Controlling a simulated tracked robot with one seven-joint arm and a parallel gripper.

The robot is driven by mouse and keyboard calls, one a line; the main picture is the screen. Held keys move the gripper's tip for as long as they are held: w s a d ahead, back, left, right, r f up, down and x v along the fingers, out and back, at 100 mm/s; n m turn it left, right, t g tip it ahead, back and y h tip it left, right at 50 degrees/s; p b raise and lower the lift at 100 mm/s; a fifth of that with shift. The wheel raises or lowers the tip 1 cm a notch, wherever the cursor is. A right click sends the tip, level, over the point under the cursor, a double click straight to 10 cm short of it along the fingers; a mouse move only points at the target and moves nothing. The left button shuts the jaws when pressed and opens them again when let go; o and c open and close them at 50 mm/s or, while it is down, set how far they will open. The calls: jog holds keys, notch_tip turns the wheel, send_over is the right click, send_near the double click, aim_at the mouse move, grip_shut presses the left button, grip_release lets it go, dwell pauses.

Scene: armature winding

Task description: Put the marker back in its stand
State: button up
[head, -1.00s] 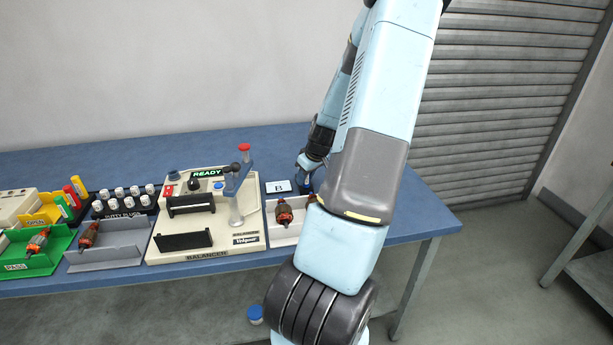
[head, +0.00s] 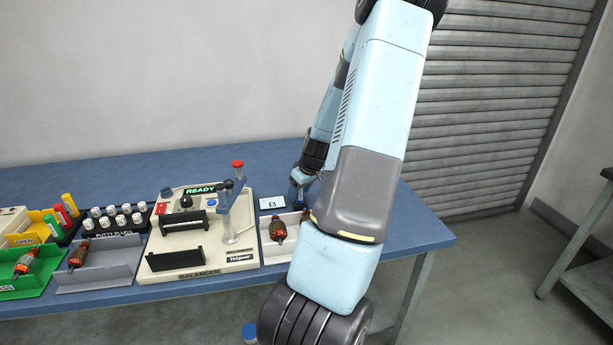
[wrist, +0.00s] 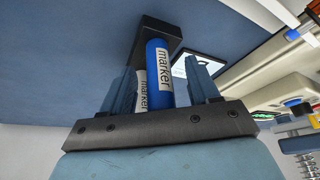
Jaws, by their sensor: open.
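A blue marker (wrist: 158,75) with a white label reading "marker" shows in the wrist view, its far end at a black block-shaped stand (wrist: 158,36). A second white label reading "marker" (wrist: 141,92) shows just left of it, partly hidden. My gripper (wrist: 162,88) is open, with its two blue fingers on either side of the markers. I cannot tell whether a finger touches them. In the head view my gripper (head: 299,192) is low over the back right of the bench, partly behind my arm. The markers and stand cannot be made out there.
A white card marked B (head: 272,203) lies left of my gripper. In front is a pale tray (head: 272,250) holding an armature (head: 277,230). The cream balancer (head: 240,262) with its upright post stands further left. The blue bench (head: 405,225) is clear on the right.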

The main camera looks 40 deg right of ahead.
jog(key=v, duration=1.2)
jog(key=shift+s+r, duration=0.15)
jog(key=shift+r, duration=0.2)
jog(key=a+r+g+h, duration=0.1)
jog(key=a+r, duration=0.4)
jog(key=a, duration=0.6)
jog(key=a+r+g+h, duration=0.1)
jog(key=a+r, duration=0.4)
jog(key=a, duration=0.6)
jog(key=s+a+r+t+y, duration=0.1)
jog(key=s+a+r+t, duration=0.2)
jog(key=s+a+r, duration=0.5)
jog(key=s+a, duration=0.5)
jog(key=shift+r+y, duration=0.25)
jog(key=shift+y, duration=0.15)
